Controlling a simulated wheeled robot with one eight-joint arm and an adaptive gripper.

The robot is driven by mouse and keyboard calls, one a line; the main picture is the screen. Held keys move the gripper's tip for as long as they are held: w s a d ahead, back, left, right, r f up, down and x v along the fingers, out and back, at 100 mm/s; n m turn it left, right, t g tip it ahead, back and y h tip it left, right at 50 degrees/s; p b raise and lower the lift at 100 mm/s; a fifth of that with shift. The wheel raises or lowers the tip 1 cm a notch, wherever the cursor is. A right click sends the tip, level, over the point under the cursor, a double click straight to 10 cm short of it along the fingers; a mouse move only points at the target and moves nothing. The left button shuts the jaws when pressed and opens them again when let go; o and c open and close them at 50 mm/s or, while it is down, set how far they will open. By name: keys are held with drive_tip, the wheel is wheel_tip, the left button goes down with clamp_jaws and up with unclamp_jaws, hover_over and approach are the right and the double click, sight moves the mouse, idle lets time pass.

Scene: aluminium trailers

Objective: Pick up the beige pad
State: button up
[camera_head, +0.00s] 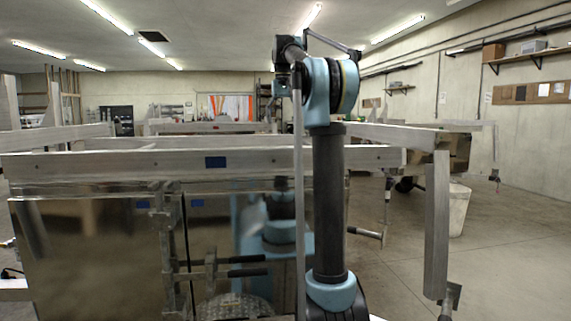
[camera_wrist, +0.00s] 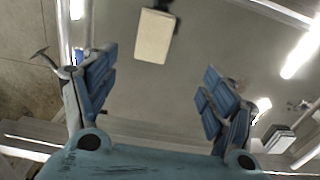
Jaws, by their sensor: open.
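A pale beige rectangular block (camera_wrist: 154,36), which looks like the beige pad, shows at the top middle of the wrist view. Dark edges lie around it on a grey surface. My gripper (camera_wrist: 156,80) is open, with blue finger pads spread to the left and right. The gap between the fingers is empty. The beige block lies beyond the fingertips, roughly in line with the gap and apart from them. I cannot make out the pad in the head view, where my arm stands upright in front of the trailer.
An aluminium trailer frame (camera_head: 120,163) with shiny panels stands close in front. A grey post (camera_head: 437,225) hangs at its right end. A white bin (camera_head: 459,210) stands behind on the floor. Open concrete floor (camera_head: 520,250) lies to the right. Shelves line the right wall.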

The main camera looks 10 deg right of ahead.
drive_tip(key=f, duration=1)
drive_tip(key=shift+d, duration=0.25)
drive_tip(key=f, duration=0.3)
drive_tip(key=shift+d+f, duration=0.4)
drive_tip(key=shift+f, duration=0.65)
drive_tip(key=shift+c, duration=0.4)
drive_tip(key=c, duration=1.1)
